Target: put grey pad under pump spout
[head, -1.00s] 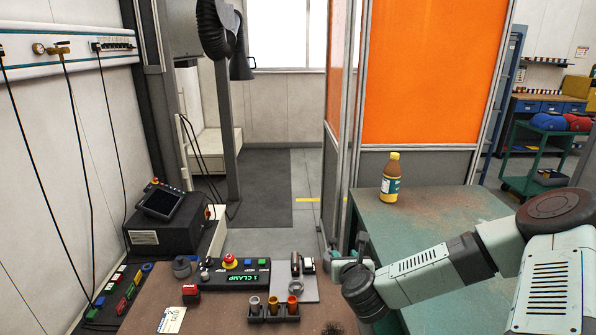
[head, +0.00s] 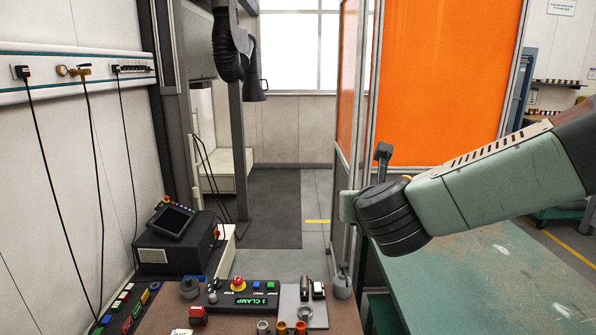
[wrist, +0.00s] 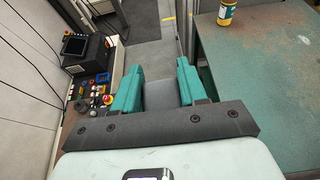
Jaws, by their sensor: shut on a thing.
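My gripper (wrist: 160,85) is raised above the gap between the brown bench and the green table. In the wrist view its two teal fingers are shut on a flat grey piece, which looks like the grey pad (wrist: 162,96). In the head view my wrist hides most of the gripper and the pad cannot be made out. I cannot pick out the pump spout for sure. A small grey rounded thing with a thin neck (head: 342,286) stands at the brown bench's right edge, apart from and below my gripper; it may be the pump.
The brown bench (head: 160,318) holds a clamp control box (head: 242,300), a grey plate with small fittings (head: 289,302) and several cups. The green table (head: 490,285) looks mostly clear; a yellow bottle (wrist: 227,12) stands there. An orange screen (head: 445,80) rises behind.

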